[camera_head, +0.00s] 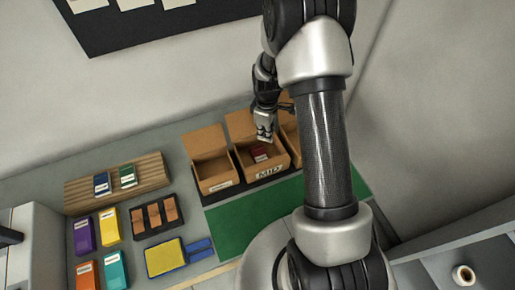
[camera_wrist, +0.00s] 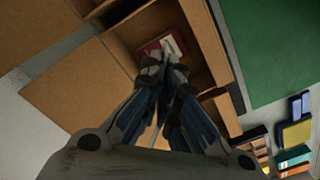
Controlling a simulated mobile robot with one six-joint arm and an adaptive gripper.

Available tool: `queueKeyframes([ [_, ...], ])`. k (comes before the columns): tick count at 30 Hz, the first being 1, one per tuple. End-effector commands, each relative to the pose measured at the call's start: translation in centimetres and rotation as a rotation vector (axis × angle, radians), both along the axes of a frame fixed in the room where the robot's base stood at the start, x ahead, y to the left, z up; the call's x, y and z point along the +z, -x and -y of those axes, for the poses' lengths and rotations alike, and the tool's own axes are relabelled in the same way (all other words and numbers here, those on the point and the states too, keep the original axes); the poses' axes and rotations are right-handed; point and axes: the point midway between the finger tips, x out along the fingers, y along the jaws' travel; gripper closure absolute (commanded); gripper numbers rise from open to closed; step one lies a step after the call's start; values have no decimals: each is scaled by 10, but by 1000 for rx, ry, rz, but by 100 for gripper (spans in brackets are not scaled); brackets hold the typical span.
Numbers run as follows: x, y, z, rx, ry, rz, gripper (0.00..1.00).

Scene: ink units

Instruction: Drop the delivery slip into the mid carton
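The mid carton (camera_head: 269,173) is an open brown box with a "MID" label on its front, in the middle of a row of three. A dark red box (camera_head: 260,153) lies inside it. It also shows in the wrist view (camera_wrist: 150,49), with a pale patch (camera_wrist: 169,44) just past my fingertips. I cannot tell whether that patch is the delivery slip or a label. My gripper (camera_head: 265,139) is over the mid carton's opening, pointing down. In the wrist view my gripper (camera_wrist: 165,62) has its fingertips close together, with nothing clearly held between them.
The left carton (camera_head: 214,178) is open and looks empty. A third carton (camera_head: 290,134) is partly behind my arm. A green mat (camera_head: 240,225) lies clear in front. Coloured boxes, a brown rack (camera_head: 157,216) and a yellow pad (camera_head: 166,257) stand on the left.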

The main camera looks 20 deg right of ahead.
Motion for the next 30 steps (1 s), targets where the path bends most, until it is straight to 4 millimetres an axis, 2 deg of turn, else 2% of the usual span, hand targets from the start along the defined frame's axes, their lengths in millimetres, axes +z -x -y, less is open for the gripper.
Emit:
queueKeyframes([
  [6,0,0,0,0,1,1,100],
  [18,0,0,0,0,0,0,72],
  [27,1,0,0,0,0,0,72],
  [30,7,-1,0,0,1,2,72],
])
